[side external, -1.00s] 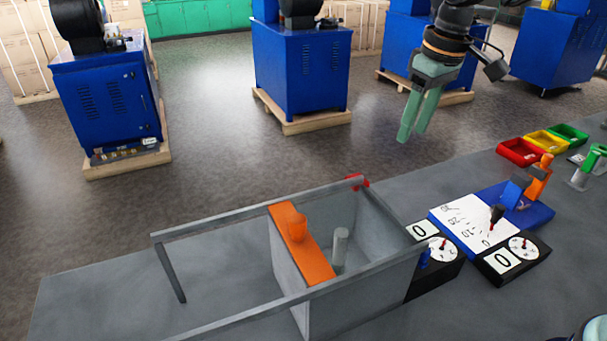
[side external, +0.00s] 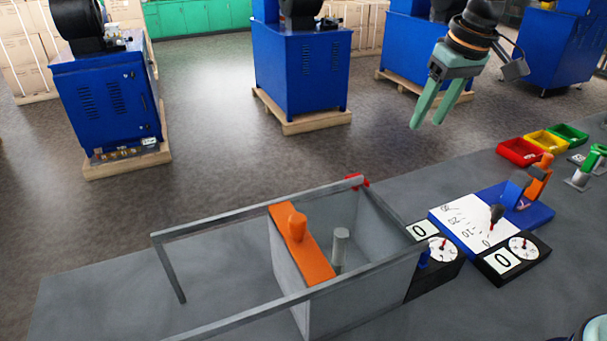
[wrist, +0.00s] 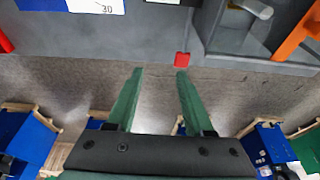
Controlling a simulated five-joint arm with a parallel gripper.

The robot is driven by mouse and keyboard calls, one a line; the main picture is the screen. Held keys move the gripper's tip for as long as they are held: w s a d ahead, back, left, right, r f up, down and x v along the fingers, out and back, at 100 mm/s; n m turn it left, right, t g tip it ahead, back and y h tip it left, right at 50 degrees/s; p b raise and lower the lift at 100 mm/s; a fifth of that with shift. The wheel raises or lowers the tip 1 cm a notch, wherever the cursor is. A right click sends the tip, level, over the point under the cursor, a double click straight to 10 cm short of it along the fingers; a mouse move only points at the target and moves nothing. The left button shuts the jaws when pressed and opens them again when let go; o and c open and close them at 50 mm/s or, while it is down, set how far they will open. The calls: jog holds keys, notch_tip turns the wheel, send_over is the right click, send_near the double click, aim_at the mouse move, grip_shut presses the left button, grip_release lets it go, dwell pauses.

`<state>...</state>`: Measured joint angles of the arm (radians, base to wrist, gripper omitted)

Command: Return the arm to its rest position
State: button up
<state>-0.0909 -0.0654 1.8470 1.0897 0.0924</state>
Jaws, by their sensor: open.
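My gripper (side external: 430,117) has green fingers and is open and empty. In the side external view it hangs in the air at the upper right, beyond the far edge of the grey table (side external: 110,290), with its fingers pointing down. It touches nothing. In the wrist view the two fingers (wrist: 158,72) stand apart with bare floor between them, and the table edge lies above their tips.
On the table stand a grey frame with an orange slider (side external: 310,255), a red block (side external: 357,181), black dial boxes (side external: 513,259), a blue device (side external: 530,212) and coloured bins (side external: 545,142). Blue machines (side external: 300,70) stand on pallets behind. The air around my gripper looks clear.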

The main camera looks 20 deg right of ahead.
jog(key=s+d+f+t, duration=0.1)
jog(key=s+d, duration=0.1)
jog(key=s, duration=0.4)
jog(key=s+d+f+t, duration=0.1)
jog(key=s, duration=0.4)
jog(key=shift+s+d+f+t, duration=0.3)
jog(key=shift+s+d+f, duration=0.05)
jog(key=shift+s, duration=0.05)
